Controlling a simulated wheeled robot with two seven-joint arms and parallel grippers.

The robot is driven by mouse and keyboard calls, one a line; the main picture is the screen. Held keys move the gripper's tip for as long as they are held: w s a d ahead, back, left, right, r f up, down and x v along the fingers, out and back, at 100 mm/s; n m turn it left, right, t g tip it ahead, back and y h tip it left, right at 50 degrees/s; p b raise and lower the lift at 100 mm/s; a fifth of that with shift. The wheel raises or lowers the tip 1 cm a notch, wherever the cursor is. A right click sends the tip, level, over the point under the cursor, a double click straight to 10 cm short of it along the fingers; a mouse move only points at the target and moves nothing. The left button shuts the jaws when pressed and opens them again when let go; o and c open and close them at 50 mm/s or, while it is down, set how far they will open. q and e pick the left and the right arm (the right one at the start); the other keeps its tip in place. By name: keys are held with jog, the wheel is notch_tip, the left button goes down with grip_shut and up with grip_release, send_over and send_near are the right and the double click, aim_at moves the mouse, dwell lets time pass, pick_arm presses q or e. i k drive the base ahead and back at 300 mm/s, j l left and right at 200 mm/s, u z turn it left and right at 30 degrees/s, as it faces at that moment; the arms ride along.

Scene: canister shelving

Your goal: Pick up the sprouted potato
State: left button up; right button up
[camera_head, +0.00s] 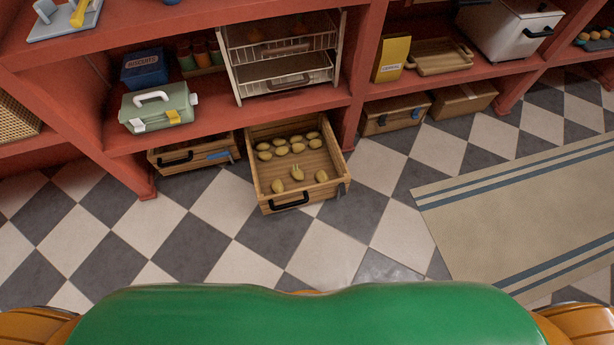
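An open wooden crate (258,172) with a dark handle on its front sits on the floor below the red shelving, pulled out from under it. Several yellow-brown potatoes lie in it, most grouped toward the back. Three lie nearer the front: a left one (277,186), a right one (321,176), and between them one with small greenish points on top, which looks like the sprouted potato (297,173). Neither of my grippers is in view; only parts of my body show along the bottom edge.
A second wooden crate (176,158) stands left of the open one. A red shelf (240,121) holding a wire rack (289,86) and a green toolbox (160,108) overhangs behind. A striped rug (520,210) lies right. The checkered floor in front is clear.

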aim_at(297, 174)
jog(key=i+j+z, duration=0.45)
jog(key=j, duration=0.15)
jog(key=i+j+z, duration=0.2)
jog(key=j+z, duration=0.25)
jog(key=j, duration=0.2)
jog(key=i+j+z, duration=0.2)
jog(key=j, duration=0.2)
jog(key=k, duration=0.05)
